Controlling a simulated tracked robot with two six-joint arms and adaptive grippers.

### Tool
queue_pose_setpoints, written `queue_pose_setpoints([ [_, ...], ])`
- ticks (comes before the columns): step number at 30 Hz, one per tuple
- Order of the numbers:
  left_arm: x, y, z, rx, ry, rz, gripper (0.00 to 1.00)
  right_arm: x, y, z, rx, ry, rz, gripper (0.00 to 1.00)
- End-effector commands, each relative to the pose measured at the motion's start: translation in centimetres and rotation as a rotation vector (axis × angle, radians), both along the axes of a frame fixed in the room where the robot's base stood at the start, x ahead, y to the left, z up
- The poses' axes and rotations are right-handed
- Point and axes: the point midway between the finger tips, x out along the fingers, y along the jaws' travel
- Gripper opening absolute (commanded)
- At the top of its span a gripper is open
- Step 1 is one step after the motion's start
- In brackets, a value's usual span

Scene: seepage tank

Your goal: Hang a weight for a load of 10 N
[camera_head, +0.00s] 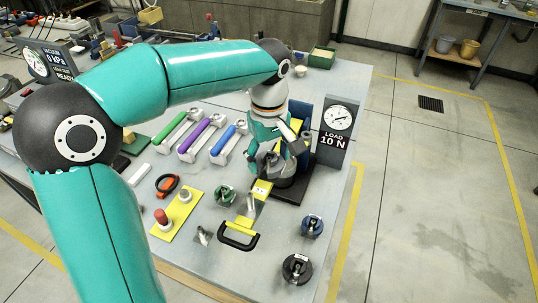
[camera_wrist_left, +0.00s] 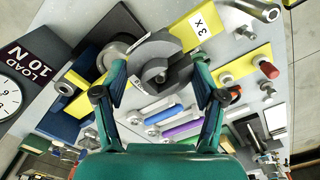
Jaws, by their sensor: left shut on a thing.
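The dark sign reading "LOAD 10 N" with a round dial (camera_head: 337,125) stands at the table's right side. It also shows in the wrist view (camera_wrist_left: 28,62). Beside it is a stand with a blue panel and a yellow upright (camera_wrist_left: 80,85). My left gripper (camera_head: 283,150) is at the stand. In the wrist view its fingers (camera_wrist_left: 160,90) flank a grey slotted round weight (camera_wrist_left: 178,72), and it is shut on this weight. Whether the weight bears on the stand cannot be told. Green (camera_head: 224,196), blue (camera_head: 312,227) and dark (camera_head: 297,269) round weights sit on the table. My right gripper is not in view.
A yellow plate marked "3 x" (camera_head: 262,187) and a black handle (camera_head: 238,237) lie in front of the stand. Green, purple (camera_head: 202,137) and blue-handled tools lie left of it. A yellow plate with a red knob (camera_head: 161,216) is at front left.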

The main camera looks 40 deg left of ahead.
Motion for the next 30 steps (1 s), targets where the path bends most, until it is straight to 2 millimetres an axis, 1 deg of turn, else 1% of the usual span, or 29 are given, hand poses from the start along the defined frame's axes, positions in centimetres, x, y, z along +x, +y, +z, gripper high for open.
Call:
queue_pose_setpoints([
  [24,0.0,0.0,-2.0,0.0,-0.002,0.001,0.1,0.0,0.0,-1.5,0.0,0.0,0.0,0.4],
  [25,0.0,0.0,-1.9,0.0,-0.002,0.001,0.75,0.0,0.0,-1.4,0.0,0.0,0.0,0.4],
  [29,0.0,0.0,-1.8,0.0,-0.002,0.0,0.97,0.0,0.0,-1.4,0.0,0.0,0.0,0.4],
  [30,0.0,0.0,-1.9,0.0,-0.001,0.0,0.99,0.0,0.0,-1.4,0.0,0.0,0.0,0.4],
])
